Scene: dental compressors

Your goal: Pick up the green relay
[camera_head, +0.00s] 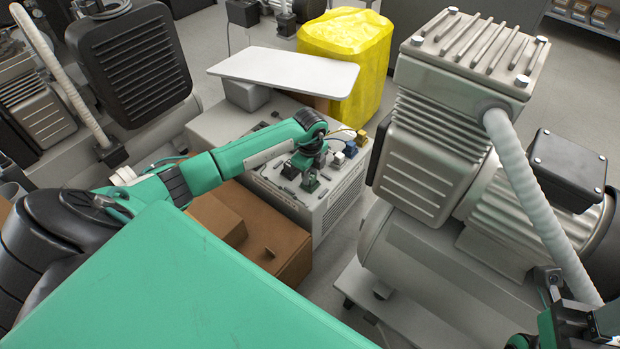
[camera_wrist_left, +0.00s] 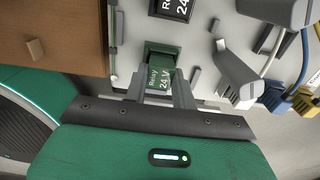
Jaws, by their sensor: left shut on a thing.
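The green relay (camera_wrist_left: 163,52), labelled "Relay 24 V", sits at the grey panel in the left wrist view. My left gripper (camera_wrist_left: 159,88) is shut on it, one grey finger on each side of its labelled face. I cannot tell whether the relay is still seated in the panel. In the head view my left gripper (camera_head: 309,168) points down over the top of the grey control box (camera_head: 335,205), with the small green relay (camera_head: 310,185) at its fingertips. My right gripper is only partly in view at the lower right corner, its fingers unclear.
A black relay (camera_wrist_left: 175,8) is close beyond the green one. Blue (camera_wrist_left: 271,96) and yellow (camera_wrist_left: 304,105) plugs with cables are to the right. A brown box (camera_head: 262,235) adjoins the control box. A large compressor (camera_head: 440,150) stands to the right, a white board (camera_head: 285,72) behind.

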